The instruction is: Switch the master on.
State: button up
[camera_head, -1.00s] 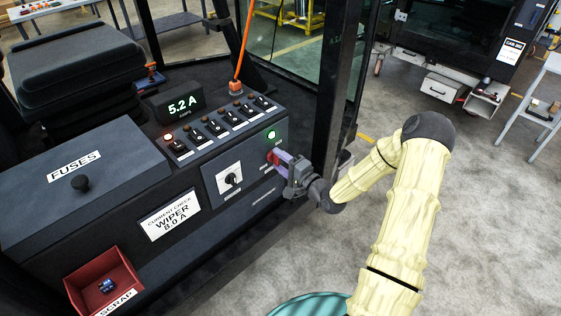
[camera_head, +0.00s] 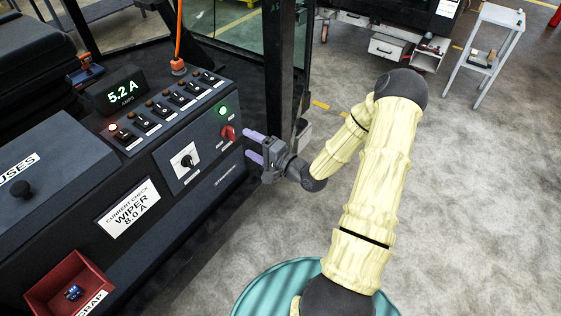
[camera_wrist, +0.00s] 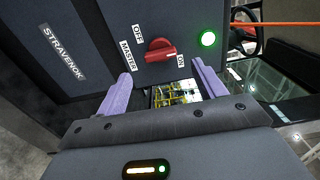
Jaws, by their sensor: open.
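The red master switch knob (camera_head: 228,133) is on the right end of the dark console's front face. In the wrist view the knob (camera_wrist: 161,50) has its bar lying roughly level, with one end toward the ON label (camera_wrist: 180,60); the OFF label (camera_wrist: 138,33) is at upper left. A green lamp (camera_head: 223,111) beside it is lit, also in the wrist view (camera_wrist: 208,39). My gripper (camera_head: 249,144) is open and empty, its purple fingers apart and facing the panel. In the wrist view the knob shows beyond and between the fingertips (camera_wrist: 161,70), with a gap.
A row of toggle switches (camera_head: 163,107) and a display reading 5.2 A (camera_head: 115,91) top the console. A black rotary knob (camera_head: 187,161) on a white plate is left of the master. A dark cab post (camera_head: 279,75) stands close behind my gripper.

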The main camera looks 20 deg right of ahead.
jog(key=b+v, duration=0.1)
jog(key=v, duration=1)
notch_tip(320, 180, down, 3)
jog(key=w+a+n+g+h, duration=0.2)
jog(key=n+g+h, duration=0.1)
jog(key=n+g, duration=0.2)
jog(key=s+a+r+n+g+h+p, duration=0.3)
jog(key=s+a+r+n+g+h, duration=0.3)
jog(key=s+r, duration=0.5)
jog(key=shift+s+a+r+n+g, duration=0.3)
jog(key=shift+s+a+n+g, duration=0.3)
jog(key=shift+s+a+g, duration=0.35)
jog(key=shift+w+d, duration=0.1)
jog(key=shift+w, duration=0.05)
